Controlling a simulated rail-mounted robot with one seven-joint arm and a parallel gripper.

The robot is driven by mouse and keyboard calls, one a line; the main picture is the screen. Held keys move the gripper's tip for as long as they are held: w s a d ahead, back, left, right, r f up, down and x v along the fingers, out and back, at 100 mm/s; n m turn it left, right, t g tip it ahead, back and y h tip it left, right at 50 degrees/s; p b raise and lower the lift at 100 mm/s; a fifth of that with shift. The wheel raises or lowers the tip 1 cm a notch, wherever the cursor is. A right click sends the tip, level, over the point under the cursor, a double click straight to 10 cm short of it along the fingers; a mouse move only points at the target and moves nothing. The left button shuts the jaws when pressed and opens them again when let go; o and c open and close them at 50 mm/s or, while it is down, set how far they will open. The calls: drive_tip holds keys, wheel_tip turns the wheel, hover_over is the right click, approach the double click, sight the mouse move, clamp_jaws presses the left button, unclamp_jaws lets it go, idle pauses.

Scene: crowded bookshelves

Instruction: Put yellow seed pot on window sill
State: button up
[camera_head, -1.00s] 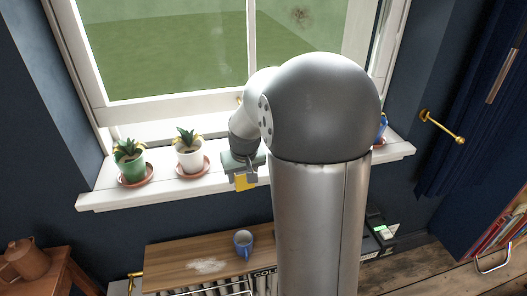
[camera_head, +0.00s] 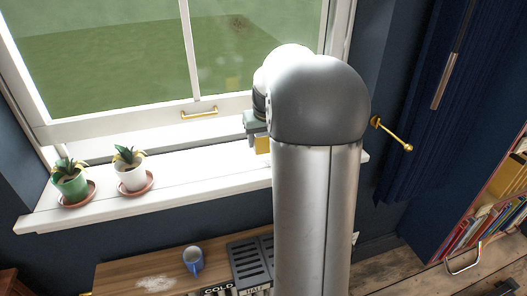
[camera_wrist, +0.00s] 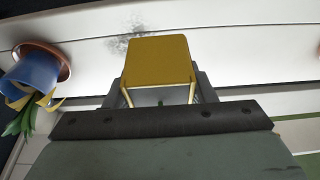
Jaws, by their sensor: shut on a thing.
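The yellow seed pot (camera_wrist: 158,62) is between the fingers of my gripper (camera_wrist: 160,88), which is shut on it. In the head view a small part of the yellow pot (camera_head: 263,145) shows under my gripper (camera_head: 259,130), beside my grey arm, which hides the rest. The white window sill (camera_head: 200,178) runs below the window. The pot is over the right part of the sill; whether it touches the surface I cannot tell.
A green potted plant (camera_head: 70,183) and a white potted plant (camera_head: 131,175) stand on saucers at the sill's left. A blue pot (camera_wrist: 36,72) with a plant stands on a saucer in the wrist view. Bare sill lies between the white pot and my gripper.

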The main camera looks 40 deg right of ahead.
drive_tip(key=w+d+f, duration=0.1)
drive_tip(key=d+f, duration=0.1)
drive_tip(key=w+d+f+p, duration=0.1)
drive_tip(key=d+f, duration=0.1)
drive_tip(key=w+d+f, duration=0.1)
drive_tip(key=d+f, duration=0.1)
drive_tip(key=shift+w+d+p, duration=0.15)
drive_tip(key=shift+d+p, duration=0.2)
drive_tip(key=shift+p, duration=0.05)
drive_tip(key=shift+w+d+f, duration=0.25)
drive_tip(key=shift+d+f, duration=0.3)
drive_tip(key=shift+f, duration=0.25)
drive_tip(key=shift+f+p, duration=0.3)
drive_tip(key=shift+f, duration=1.15)
drive_tip(key=shift+f, duration=0.1)
drive_tip(key=o, duration=1.1)
